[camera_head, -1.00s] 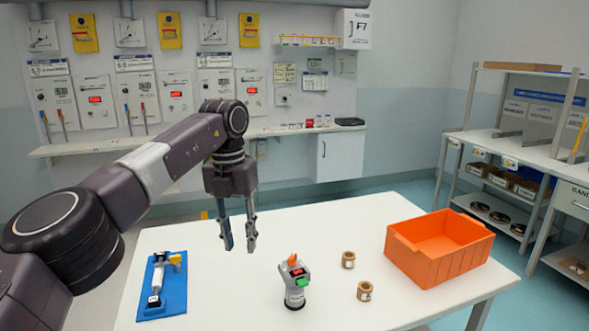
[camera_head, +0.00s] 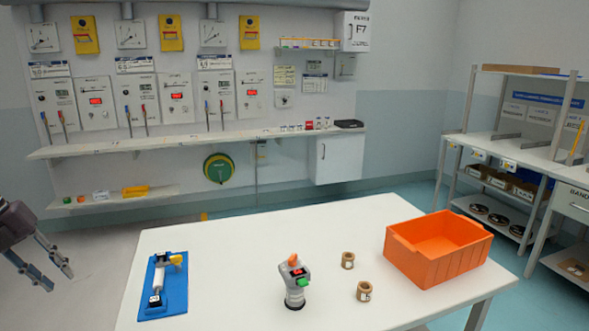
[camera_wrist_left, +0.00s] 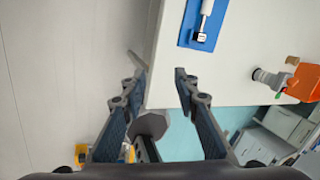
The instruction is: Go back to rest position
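My left gripper (camera_head: 43,267) is at the left edge of the head view, off the table's left side, with its fingers pointing down and right. In the left wrist view its two fingers (camera_wrist_left: 160,80) are apart with nothing between them. My right gripper is in neither view. The white table (camera_head: 225,270) carries a blue mat with a white cylindrical tool (camera_head: 157,277), a grey device with green and red parts (camera_head: 294,283), two brown rings (camera_head: 347,260) and an orange bin (camera_head: 437,255).
A wall shelf (camera_head: 200,142) and control panels are behind the table. A lower shelf (camera_head: 115,198) holds small items. A shelving rack (camera_head: 510,150) stands at the right. The floor between the left gripper and the table is clear.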

